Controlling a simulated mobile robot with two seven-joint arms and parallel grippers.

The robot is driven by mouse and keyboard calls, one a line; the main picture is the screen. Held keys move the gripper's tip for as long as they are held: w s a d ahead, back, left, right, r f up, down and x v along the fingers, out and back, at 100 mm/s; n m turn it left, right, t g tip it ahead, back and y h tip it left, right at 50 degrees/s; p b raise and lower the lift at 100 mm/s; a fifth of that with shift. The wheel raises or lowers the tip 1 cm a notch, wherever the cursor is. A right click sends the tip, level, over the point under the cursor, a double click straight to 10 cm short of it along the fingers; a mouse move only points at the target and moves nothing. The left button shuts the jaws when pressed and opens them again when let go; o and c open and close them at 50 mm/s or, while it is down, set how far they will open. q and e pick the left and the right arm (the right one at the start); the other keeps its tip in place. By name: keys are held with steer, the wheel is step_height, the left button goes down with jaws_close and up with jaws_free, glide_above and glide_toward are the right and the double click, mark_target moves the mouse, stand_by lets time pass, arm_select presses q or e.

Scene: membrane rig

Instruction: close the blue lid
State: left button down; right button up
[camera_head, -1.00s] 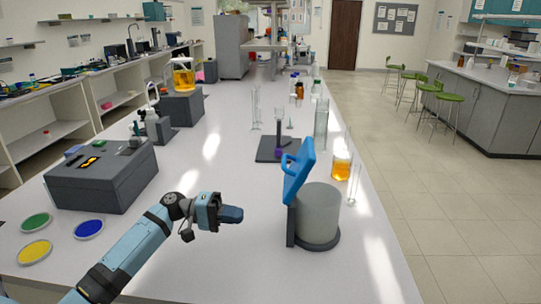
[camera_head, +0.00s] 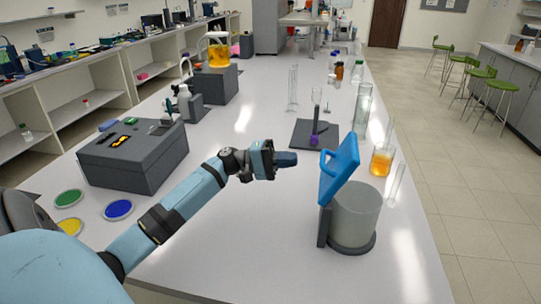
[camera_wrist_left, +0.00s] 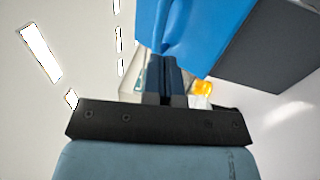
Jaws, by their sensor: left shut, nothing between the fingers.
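The blue lid (camera_head: 338,168) is hinged on a grey cylindrical container (camera_head: 356,216) at the right of the bench. It stands open, tilted up, with a loop handle on its left side. My left gripper (camera_head: 292,159) is left of the lid, apart from it, at about handle height. It is shut and empty. In the left wrist view the lid (camera_wrist_left: 195,35) fills the upper middle and right, just beyond the shut fingers (camera_wrist_left: 167,78). My right gripper is not in view.
A dark stand with a purple item (camera_head: 315,138) is behind the lid. A beaker of orange liquid (camera_head: 381,161) and glass cylinders stand close to the right. A grey box (camera_head: 133,160) and coloured dishes (camera_head: 118,210) are at the left. The bench front is clear.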

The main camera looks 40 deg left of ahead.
mark_target(330, 164)
arm_select(q)
steer(key=shift+p+x, duration=0.65)
steer(key=shift+x, duration=2.1)
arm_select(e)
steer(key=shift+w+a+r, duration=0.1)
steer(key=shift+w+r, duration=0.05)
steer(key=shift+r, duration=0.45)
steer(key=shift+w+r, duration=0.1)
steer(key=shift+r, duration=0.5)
